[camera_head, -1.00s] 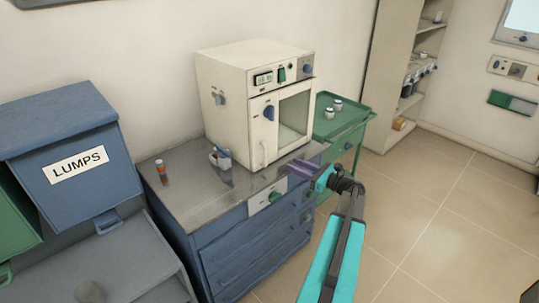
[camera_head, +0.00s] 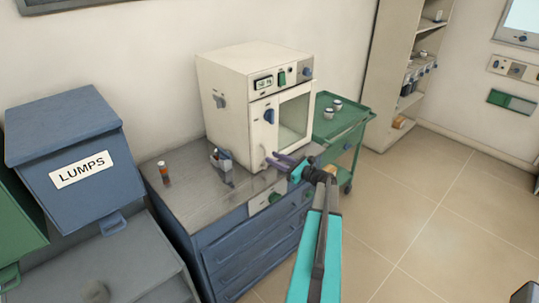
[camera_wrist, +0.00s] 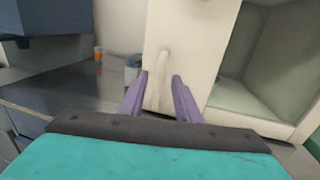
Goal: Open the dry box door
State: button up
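The cream dry box (camera_head: 228,112) stands on the metal-topped bench. Its door, with a grey window (camera_head: 294,118), faces front and looks closed. A pale upright door handle (camera_head: 263,156) is at the door's lower left. It also shows in the wrist view (camera_wrist: 163,70). My gripper (camera_head: 272,161) is at the handle's height, close in front of the door. Its two purple fingers are apart, and in the wrist view (camera_wrist: 159,82) the handle appears between them. I cannot tell whether either finger touches it.
A small holder (camera_head: 221,159) and an orange-brown bottle (camera_head: 163,171) stand on the bench top (camera_head: 192,186) left of the box. A green cart (camera_head: 350,125) stands to the right. A blue LUMPS bin (camera_head: 85,195) is at left.

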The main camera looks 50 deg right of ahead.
jog(key=shift+w+a+p, duration=0.2)
jog(key=shift+w+p, duration=0.2)
jog(key=shift+w, duration=1.2)
grip_shut()
jog(key=shift+a, duration=0.1)
